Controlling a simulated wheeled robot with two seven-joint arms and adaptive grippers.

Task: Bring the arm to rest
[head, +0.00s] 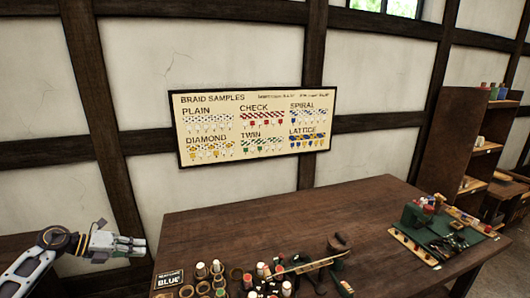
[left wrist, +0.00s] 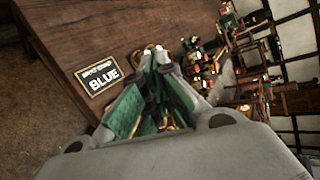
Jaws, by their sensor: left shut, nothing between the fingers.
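My right gripper is not in either view.
Several spools (head: 217,267) crowd the bench's front middle, beside a wooden bar (head: 318,265). A green mat (head: 455,238) with tools lies at the right. A braid samples board (head: 255,126) hangs on the wall. The bench's back middle is clear. Shelves (head: 470,150) stand at far right.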

